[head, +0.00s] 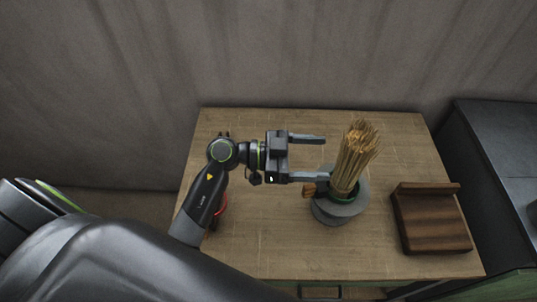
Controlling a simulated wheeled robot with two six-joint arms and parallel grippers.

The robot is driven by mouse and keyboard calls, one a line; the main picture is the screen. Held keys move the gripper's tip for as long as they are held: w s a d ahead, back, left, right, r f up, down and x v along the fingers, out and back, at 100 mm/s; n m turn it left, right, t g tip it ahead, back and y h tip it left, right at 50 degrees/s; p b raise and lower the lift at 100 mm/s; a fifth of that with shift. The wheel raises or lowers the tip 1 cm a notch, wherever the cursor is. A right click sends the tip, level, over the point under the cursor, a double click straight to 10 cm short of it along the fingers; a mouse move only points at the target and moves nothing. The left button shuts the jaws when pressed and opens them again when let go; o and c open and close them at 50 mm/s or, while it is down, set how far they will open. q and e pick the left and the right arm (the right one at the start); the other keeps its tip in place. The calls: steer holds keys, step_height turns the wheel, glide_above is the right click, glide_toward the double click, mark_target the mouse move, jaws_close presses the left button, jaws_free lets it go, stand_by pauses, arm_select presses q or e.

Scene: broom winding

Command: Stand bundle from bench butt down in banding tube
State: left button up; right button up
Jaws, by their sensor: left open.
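My right gripper is not in view.
The wooden bench (270,245) carries the tube. A brown wooden block with a raised back edge (430,222) stands at the right. A small orange-brown piece (310,189) sits at the tube's left rim. A red item (221,205) is partly hidden behind my left arm. A dark cabinet (497,150) stands right of the bench.

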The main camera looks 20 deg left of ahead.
arm_select(q)
steer(key=b+v, duration=0.1)
steer(key=v, duration=0.8)
steer(key=shift+a, duration=0.35)
steer(key=shift+s, duration=0.15)
steer(key=shift+a, duration=0.1)
stand_by(0.4)
